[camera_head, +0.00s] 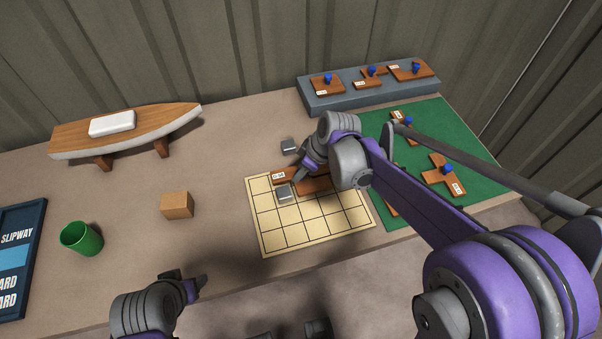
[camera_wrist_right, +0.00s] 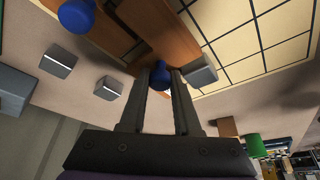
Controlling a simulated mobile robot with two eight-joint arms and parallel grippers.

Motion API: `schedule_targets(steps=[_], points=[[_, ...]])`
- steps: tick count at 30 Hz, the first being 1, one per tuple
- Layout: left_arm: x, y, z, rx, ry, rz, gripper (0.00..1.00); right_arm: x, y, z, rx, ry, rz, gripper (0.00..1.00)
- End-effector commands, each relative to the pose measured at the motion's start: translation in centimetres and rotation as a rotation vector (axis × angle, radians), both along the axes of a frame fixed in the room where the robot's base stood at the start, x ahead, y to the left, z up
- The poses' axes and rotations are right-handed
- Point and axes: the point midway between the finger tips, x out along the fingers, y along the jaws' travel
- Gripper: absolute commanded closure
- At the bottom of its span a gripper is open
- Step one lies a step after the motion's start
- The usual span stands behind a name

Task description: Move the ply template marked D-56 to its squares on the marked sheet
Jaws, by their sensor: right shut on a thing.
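My right gripper (camera_wrist_right: 160,92) is shut on the blue knob (camera_wrist_right: 160,74) of a brown ply template (camera_wrist_right: 176,38), at the back edge of the marked sheet (camera_head: 288,239). In the head view, the hand hides the knob and part of the wood. A brown piece with a white label (camera_head: 278,176) shows at the sheet's back left corner; the label is too small to read surely. More brown wood (camera_head: 314,186) shows beside it, under the hand. Whether the template touches the sheet is unclear. My left gripper (camera_head: 187,279) is empty at the table's front, its fingers apart.
Grey blocks stand on the sheet (camera_head: 284,191) and behind it (camera_head: 289,146). A green mat (camera_head: 471,143) holds templates with blue knobs, including one (camera_head: 443,172) at right. More lie on a grey shelf (camera_head: 372,98). A wooden block (camera_head: 177,205), green cup (camera_head: 81,239) and boat model (camera_head: 75,138) stand left.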

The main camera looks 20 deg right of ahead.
Motion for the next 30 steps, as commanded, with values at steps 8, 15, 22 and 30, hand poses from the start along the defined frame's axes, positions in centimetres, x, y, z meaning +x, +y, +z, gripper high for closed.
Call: schedule_targets(steps=[8, 15, 22, 30], points=[[0.0, 0.0, -0.1, 0.0, 0.0, 0.0, 0.39, 0.0, 0.0, -1.0, 0.0, 0.0, 0.0, 1.0], [0.0, 0.0, -0.3, 0.0, 0.001, 0.0, 0.39, 0.0, 0.0, -1.2, 0.0, 0.0, 0.0, 0.6], [0.0, 0.0, -0.3, 0.0, 0.001, 0.0, 0.39, 0.0, 0.0, -1.2, 0.0, 0.0, 0.0, 0.57], [0.0, 0.0, 0.1, 0.0, 0.0, 0.0, 0.39, -0.4, -0.5, 0.5, 0.0, 0.0, -0.001, 0.57]])
